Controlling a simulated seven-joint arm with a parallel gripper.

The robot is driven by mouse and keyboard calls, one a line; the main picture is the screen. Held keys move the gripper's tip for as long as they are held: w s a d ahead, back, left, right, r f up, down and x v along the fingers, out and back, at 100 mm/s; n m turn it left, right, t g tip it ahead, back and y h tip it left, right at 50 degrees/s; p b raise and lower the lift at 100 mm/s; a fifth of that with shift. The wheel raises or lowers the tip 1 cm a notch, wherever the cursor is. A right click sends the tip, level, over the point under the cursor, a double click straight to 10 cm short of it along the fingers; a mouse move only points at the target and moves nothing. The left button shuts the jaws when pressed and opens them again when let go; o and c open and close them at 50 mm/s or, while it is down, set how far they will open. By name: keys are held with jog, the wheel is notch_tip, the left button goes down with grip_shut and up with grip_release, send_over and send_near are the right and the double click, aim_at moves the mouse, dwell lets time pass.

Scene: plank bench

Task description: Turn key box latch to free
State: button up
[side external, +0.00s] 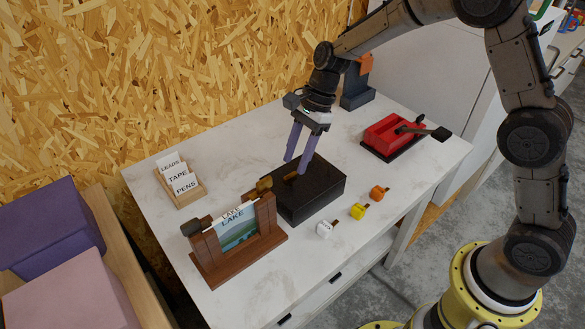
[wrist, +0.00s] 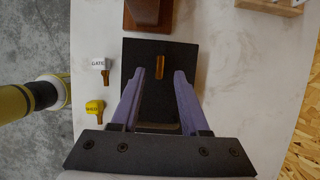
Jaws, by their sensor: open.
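The key box is a black box (side external: 320,188) in the middle of the bench; its dark lid (wrist: 182,55) shows in the wrist view. A small brass-brown latch bar (side external: 291,176) lies on its top. In the wrist view the latch (wrist: 159,66) points up and down the picture, between the fingertips and slightly beyond them. My gripper (side external: 296,166) is open, pointing down over the box with its purple fingers on either side of the latch. I see no contact with it; the exact height gap is hard to tell.
Key tags in white (side external: 324,229), yellow (side external: 358,211) and orange (side external: 379,193) lie in front of the box. A wooden picture frame (side external: 210,255) stands close on its left. A card holder (side external: 188,194) is farther left, a red box (side external: 385,135) right.

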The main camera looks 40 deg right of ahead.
aim_at(291, 175)
jog(key=shift+x, duration=1.75)
grip_shut()
